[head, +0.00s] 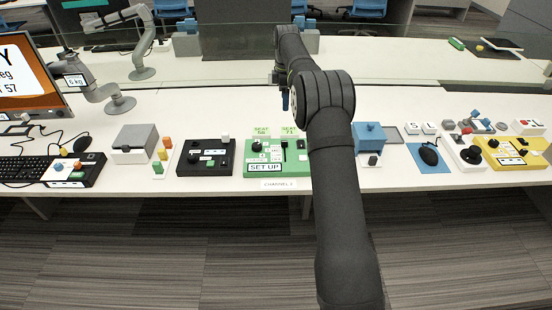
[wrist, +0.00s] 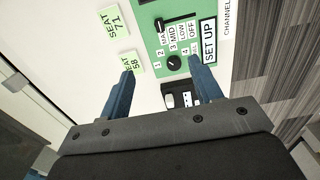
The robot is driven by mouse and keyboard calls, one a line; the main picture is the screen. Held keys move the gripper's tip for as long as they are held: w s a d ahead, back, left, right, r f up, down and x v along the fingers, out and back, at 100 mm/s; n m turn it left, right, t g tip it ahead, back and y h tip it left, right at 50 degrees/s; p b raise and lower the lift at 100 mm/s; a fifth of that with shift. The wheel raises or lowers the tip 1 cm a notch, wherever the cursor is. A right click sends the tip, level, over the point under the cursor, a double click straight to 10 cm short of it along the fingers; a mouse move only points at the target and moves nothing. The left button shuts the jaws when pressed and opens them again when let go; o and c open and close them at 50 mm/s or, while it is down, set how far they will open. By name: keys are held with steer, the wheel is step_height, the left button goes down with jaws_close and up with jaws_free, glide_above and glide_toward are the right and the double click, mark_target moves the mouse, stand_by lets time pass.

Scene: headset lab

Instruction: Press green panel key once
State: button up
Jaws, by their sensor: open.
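The green panel (head: 249,168) stands on the white bench near the middle of the head view. It carries a black knob, a black slider, small white labels and a SET UP label (head: 265,168). In the wrist view the green panel (wrist: 151,12) shows turned sideways at the top, with its black knob (wrist: 174,63) close to the fingertips. I cannot pick out the key for certain. My gripper (wrist: 160,68) is open, with blue fingers apart and nothing between them. In the head view my gripper (head: 285,101) is partly hidden behind my arm, beyond the panel.
A black panel (head: 187,169) stands left of the green one. A blue box (head: 369,134) stands to its right. SEAT cards (wrist: 133,62) lie behind the green panel. A CHANNEL label (head: 278,184) lies at its front. A clear screen stands behind the bench.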

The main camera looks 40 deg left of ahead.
jaws_close()
stand_by(1.4)
